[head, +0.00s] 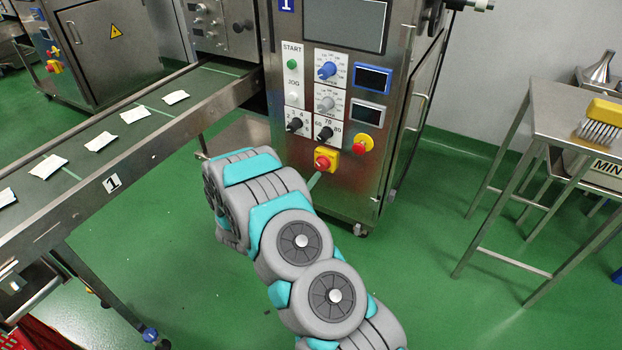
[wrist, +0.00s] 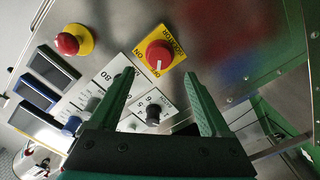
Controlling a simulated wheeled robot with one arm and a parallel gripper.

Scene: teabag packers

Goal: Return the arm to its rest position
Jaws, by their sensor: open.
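My gripper (wrist: 160,73) is open and empty in the wrist view, its two green fingers spread apart. It faces the machine's front panel (wrist: 130,25), with the red isolator knob (wrist: 158,55) on its yellow plate just beyond the gap between the fingertips. I cannot tell if they touch. In the head view my grey and teal arm reaches up from the bottom toward the machine and hides most of the gripper. Only a green finger (head: 314,181) shows, just below the red and yellow isolator switch (head: 323,160).
A conveyor (head: 150,150) with several white teabag packets lies left of my arm. The steel cabinet (head: 410,100) stands ahead, with a red stop button (head: 360,146). A steel table (head: 560,112) with a yellow brush (head: 603,118) stands at right. Green floor (head: 430,240) between is clear.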

